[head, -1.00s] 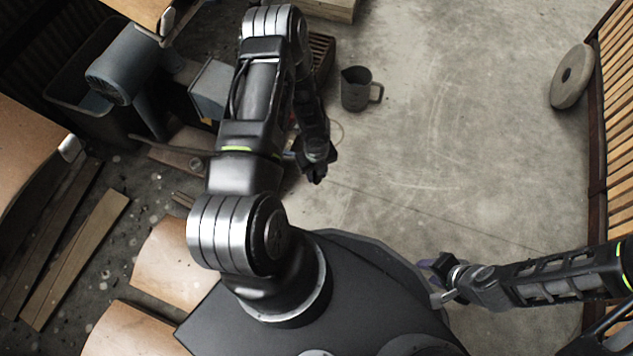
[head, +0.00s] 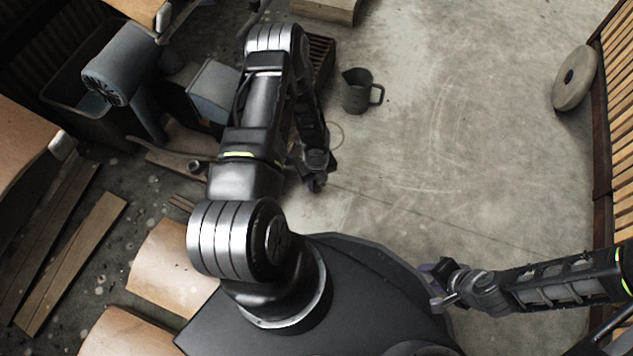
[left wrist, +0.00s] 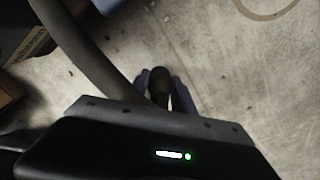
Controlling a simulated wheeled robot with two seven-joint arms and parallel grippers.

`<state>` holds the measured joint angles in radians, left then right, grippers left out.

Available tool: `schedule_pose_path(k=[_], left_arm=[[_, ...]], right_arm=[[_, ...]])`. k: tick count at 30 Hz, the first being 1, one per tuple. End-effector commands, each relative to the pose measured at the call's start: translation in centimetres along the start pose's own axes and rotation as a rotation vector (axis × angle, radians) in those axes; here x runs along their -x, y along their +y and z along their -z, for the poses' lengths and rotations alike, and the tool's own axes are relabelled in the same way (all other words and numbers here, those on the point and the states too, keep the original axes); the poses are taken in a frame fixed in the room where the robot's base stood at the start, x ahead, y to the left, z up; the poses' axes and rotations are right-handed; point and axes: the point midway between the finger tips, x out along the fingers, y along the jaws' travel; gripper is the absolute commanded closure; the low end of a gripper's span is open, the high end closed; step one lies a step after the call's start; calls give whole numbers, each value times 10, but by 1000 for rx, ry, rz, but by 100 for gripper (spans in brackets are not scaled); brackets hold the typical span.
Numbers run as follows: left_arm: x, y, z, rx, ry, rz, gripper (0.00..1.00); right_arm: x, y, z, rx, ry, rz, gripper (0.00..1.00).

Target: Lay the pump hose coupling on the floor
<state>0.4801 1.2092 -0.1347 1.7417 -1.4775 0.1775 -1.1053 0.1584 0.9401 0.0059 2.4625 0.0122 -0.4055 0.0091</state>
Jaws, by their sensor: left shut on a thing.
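My left gripper (head: 316,183) hangs over the concrete floor (head: 430,140), left of the middle of the head view. In the left wrist view its fingers (left wrist: 162,88) are shut on a dark, round-ended piece, the pump hose coupling (left wrist: 160,84). A thick grey hose (left wrist: 88,52) runs past on the left of that view. In the head view the coupling is hidden or too dark to make out. I cannot tell its height above the floor. My right gripper (head: 443,288) is at the lower right, small and partly unclear, apart from the coupling.
A grey motor-like machine (head: 118,78) and a grey box (head: 214,92) stand at the upper left. A dark jug (head: 357,91) stands on the floor beyond my left gripper. Planks (head: 72,262) lie at the left. A round disc (head: 574,78) leans near the right slatted wall. The middle floor is clear.

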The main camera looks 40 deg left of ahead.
Motion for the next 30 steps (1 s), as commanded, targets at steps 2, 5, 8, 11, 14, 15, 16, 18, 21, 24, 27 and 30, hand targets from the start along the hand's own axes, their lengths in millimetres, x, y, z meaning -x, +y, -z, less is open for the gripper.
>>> schedule_pose_path(k=[2,5,8,11,14,15,16,18,21,24,27,30], left_arm=[[-4,0,0,-1,0,0,100],[-2,0,0,0,0,0,63],[-2,0,0,0,0,0,55],[-2,0,0,0,0,0,48],[-2,0,0,0,0,0,48],[-2,0,0,0,0,0,48],[-2,0,0,0,0,0,48],[-2,0,0,0,0,0,48],[2,0,0,0,0,0,48],[12,0,0,0,0,0,48],[29,-1,-1,1,-1,1,48],[50,-1,-1,-1,-2,2,48]], right_arm=[[-3,1,0,0,0,0,64],[-2,1,0,0,0,0,64],[-2,1,0,0,0,0,64],[-2,1,0,0,0,0,64],[-2,1,0,0,-1,0,64],[-2,1,0,0,-1,0,64],[-2,1,0,0,-1,0,64],[-1,1,0,0,-1,0,64],[2,-1,0,0,-1,0,64],[8,-2,0,0,-3,0,64],[17,-5,-1,1,-7,0,64],[28,-8,-2,1,-12,0,64]])
